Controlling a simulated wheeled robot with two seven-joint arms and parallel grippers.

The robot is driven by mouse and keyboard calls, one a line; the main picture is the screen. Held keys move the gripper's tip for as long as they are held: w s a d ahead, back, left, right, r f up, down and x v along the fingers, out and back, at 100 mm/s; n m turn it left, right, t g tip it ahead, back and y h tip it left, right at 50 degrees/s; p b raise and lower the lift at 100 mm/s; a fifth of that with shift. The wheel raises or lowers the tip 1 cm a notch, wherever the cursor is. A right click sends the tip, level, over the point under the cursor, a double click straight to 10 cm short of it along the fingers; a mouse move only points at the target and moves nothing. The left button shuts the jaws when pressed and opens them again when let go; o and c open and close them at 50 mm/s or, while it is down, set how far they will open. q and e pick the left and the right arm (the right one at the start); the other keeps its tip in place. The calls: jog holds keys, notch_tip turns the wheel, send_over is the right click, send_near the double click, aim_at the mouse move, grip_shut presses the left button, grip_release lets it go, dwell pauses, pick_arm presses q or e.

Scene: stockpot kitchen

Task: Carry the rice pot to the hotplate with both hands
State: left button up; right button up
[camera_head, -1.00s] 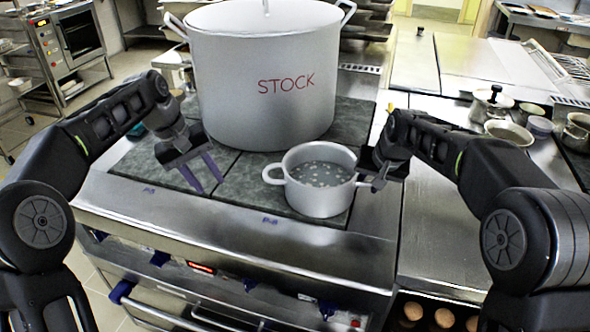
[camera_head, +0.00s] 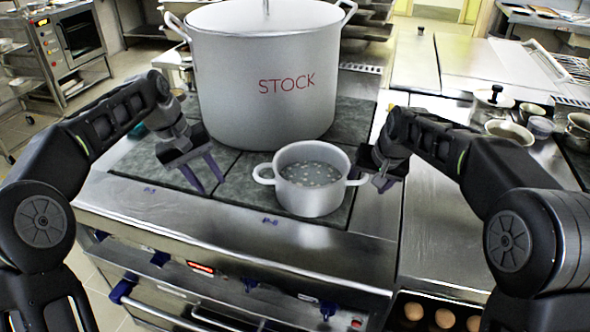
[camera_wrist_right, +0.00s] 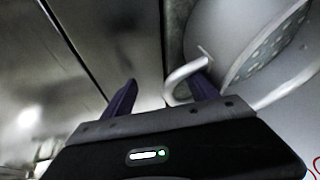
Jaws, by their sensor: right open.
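The small rice pot (camera_head: 311,196), grey with pale bits in liquid, sits upright on the front right dark hotplate (camera_head: 240,185). My left gripper (camera_head: 204,180) is open and empty, left of the pot and apart from its left handle (camera_head: 263,174). My right gripper (camera_head: 384,183) is open just right of the right handle (camera_head: 357,180). In the right wrist view, my right gripper (camera_wrist_right: 163,95) has its fingers apart, one close beside or inside the handle loop (camera_wrist_right: 186,70); I cannot tell if they touch.
A large stockpot (camera_head: 262,105) marked STOCK stands right behind the rice pot. A steel counter (camera_head: 440,230) lies to the right, with small pots (camera_head: 509,132) further back. Eggs (camera_head: 444,318) sit below at lower right. The stove's front edge (camera_head: 200,235) is clear.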

jog(key=v, duration=1.1)
jog(key=shift+d, duration=0.15)
jog(key=shift+s+r, duration=0.1)
